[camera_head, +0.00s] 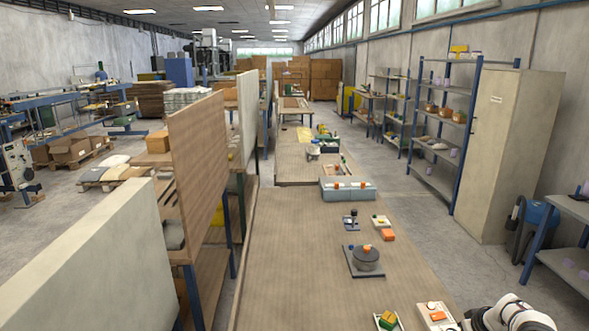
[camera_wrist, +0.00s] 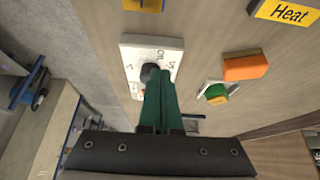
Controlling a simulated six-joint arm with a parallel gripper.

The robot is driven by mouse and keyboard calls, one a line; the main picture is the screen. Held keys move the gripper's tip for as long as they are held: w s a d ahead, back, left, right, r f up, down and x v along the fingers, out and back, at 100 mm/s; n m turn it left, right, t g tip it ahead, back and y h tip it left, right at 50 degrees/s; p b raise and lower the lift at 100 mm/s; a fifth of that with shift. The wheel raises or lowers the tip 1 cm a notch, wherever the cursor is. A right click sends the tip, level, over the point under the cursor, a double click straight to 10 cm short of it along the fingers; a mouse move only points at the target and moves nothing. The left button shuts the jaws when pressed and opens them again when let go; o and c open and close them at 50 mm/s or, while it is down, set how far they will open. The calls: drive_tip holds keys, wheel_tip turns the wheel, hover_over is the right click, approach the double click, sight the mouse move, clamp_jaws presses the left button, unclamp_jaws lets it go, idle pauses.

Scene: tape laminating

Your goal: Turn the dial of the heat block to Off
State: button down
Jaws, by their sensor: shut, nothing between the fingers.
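The heat block is a white box (camera_wrist: 135,50) with a dark round dial (camera_wrist: 149,71) on its face, in the wrist view. Dark markings are printed around the dial; one reads like "Off". I cannot tell where the dial points. My gripper (camera_wrist: 156,84) has green fingers, shut together with nothing between them. Their tips overlap the dial in the picture and hide part of it; whether they touch it is unclear. In the head view a white box (camera_head: 429,309) with orange on it, likely the same one, stands at the bottom right beside my white arm. My fingertips do not show there.
An orange block (camera_wrist: 245,65) and a green-and-yellow block (camera_wrist: 215,91) in a small white tray lie right of the box in the wrist view. A yellow "Heat" label (camera_wrist: 286,11) is at top right. A round grey device (camera_head: 366,259) stands farther along the table (camera_head: 300,290), whose left part is clear.

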drive_tip(key=shift+f, duration=0.7)
drive_tip(key=shift+w+d, duration=0.15)
drive_tip(key=shift+w, duration=0.2)
drive_tip(key=shift+d, duration=0.1)
drive_tip(key=shift+s+d, duration=0.1)
drive_tip(key=shift+d, duration=0.75)
drive_tip(key=shift+d+r, duration=0.1)
idle(0.3)
